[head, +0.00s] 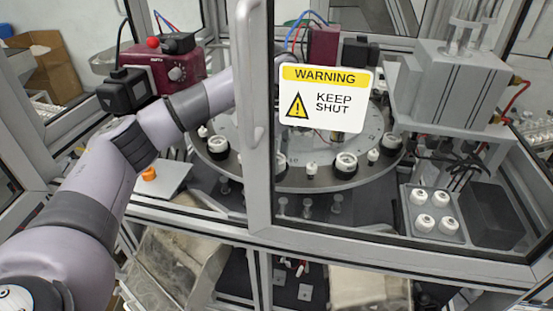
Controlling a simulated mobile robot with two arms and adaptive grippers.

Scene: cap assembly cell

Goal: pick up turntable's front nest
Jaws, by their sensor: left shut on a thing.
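The grey turntable (222,172) stands in the cell, with black nests around its rim. A front nest (345,166) right of the door post holds a white ring-shaped part. Small white pegs (311,170) stand between the nests. My left arm comes in from the left and passes behind the door post over the turntable. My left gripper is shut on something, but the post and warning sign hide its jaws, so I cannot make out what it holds. My right gripper is not in view.
The door post (256,200) and the warning sign (326,98) stand in front of the turntable. A tray (429,190) with several white caps is at the right. A maroon machine (170,68) is at the back left. A grey plate (163,178) with an orange knob lies in front of it.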

